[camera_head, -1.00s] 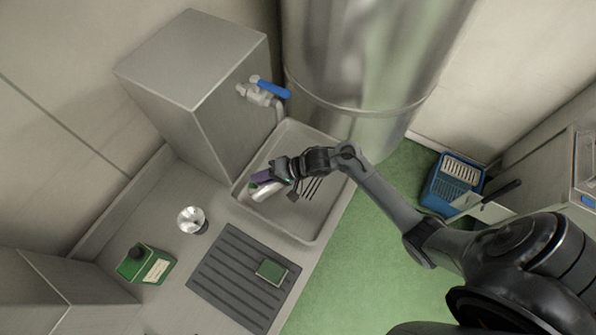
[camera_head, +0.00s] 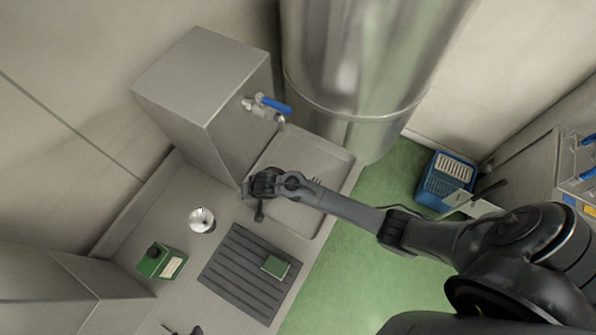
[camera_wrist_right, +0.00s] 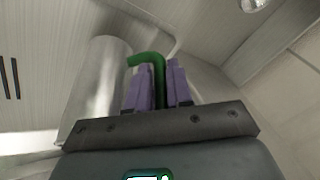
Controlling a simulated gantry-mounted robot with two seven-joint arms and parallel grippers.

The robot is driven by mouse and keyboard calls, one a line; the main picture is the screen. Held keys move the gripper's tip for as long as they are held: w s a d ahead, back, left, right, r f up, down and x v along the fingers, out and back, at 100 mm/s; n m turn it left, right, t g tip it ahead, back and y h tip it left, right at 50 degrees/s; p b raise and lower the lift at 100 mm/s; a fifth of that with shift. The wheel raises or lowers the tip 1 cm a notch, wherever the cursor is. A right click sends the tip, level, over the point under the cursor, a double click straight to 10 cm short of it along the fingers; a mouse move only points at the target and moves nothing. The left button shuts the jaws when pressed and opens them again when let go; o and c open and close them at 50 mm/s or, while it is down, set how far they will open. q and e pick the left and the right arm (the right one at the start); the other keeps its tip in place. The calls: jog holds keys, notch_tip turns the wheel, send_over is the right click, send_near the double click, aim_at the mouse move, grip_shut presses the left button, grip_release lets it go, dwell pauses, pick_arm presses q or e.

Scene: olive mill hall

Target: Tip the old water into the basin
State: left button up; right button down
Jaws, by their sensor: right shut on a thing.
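My right gripper (camera_head: 256,186) is over the left part of the steel basin (camera_head: 330,155). In the right wrist view its purple-padded fingers (camera_wrist_right: 158,85) are shut on the green handle (camera_wrist_right: 150,60) of a shiny metal vessel (camera_wrist_right: 98,85). The vessel stands beside the fingers in that view. In the head view the gripper and wrist hide it, so its tilt and any water are unclear.
A steel box with a blue-handled tap (camera_head: 272,103) stands behind the basin. A blue crate (camera_head: 446,180) is at right.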

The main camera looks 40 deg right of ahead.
pick_arm(q)
jog(key=shift+s+b+x, duration=0.1)
jog(key=shift+b+x, duration=0.35)
jog(key=shift+x, duration=0.15)
jog(key=shift+s+b+x, duration=0.15)
jog(key=shift+b+x, duration=0.25)
jog(key=shift+x, duration=0.25)
pick_arm(e)
jog(key=a+h, duration=0.1)
jog(key=f+h, duration=0.1)
jog(key=w+a+g+h, duration=0.1)
jog(key=shift+a+f+n+h, duration=0.3)
jog(key=shift+a+n+h, duration=0.05)
jog(key=shift+n+h, duration=0.05)
pick_arm(q)
jog(key=shift+a, duration=0.1)
